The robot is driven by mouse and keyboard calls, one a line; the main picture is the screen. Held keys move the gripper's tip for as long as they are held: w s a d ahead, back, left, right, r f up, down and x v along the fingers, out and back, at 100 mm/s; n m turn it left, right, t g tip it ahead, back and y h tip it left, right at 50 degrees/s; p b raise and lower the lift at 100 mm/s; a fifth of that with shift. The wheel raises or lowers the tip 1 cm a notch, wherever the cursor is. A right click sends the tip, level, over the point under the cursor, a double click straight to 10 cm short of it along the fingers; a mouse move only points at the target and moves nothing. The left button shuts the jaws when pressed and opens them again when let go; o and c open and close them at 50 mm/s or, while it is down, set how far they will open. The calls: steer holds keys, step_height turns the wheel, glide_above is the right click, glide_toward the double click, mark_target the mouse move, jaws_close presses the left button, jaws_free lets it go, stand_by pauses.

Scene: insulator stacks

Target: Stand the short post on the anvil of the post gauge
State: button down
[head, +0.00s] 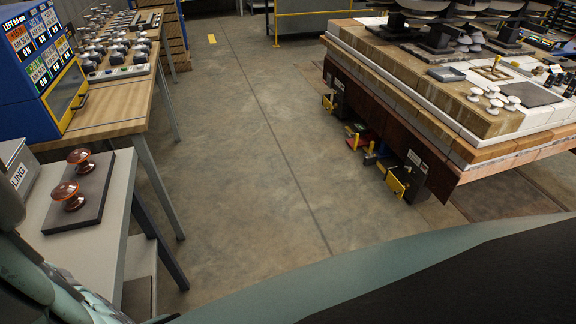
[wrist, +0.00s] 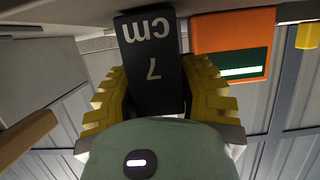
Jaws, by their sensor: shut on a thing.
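In the wrist view my gripper (wrist: 157,85) has its yellow toothed fingers shut on both sides of a dark block (wrist: 150,55) marked "7 cm", which reads upside down. The block looks like the short post, though its ends are not fully seen. An orange housing with a lit green display (wrist: 233,50) is just right of the block; it may be the post gauge. The anvil cannot be made out, and I cannot tell whether the block touches anything. In the head view neither the gripper nor the block can be made out.
In the head view a grey bench (head: 118,225) at lower left bears a dark plate (head: 85,205) with two brown insulators. A wooden bench (head: 125,110) with a blue display cabinet (head: 40,65) stands behind. A cluttered table (head: 415,90) is at right. The floor (head: 250,150) between is clear.

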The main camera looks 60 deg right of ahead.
steer(key=shift+f, duration=0.15)
steer(key=c, duration=0.7)
jaws_free()
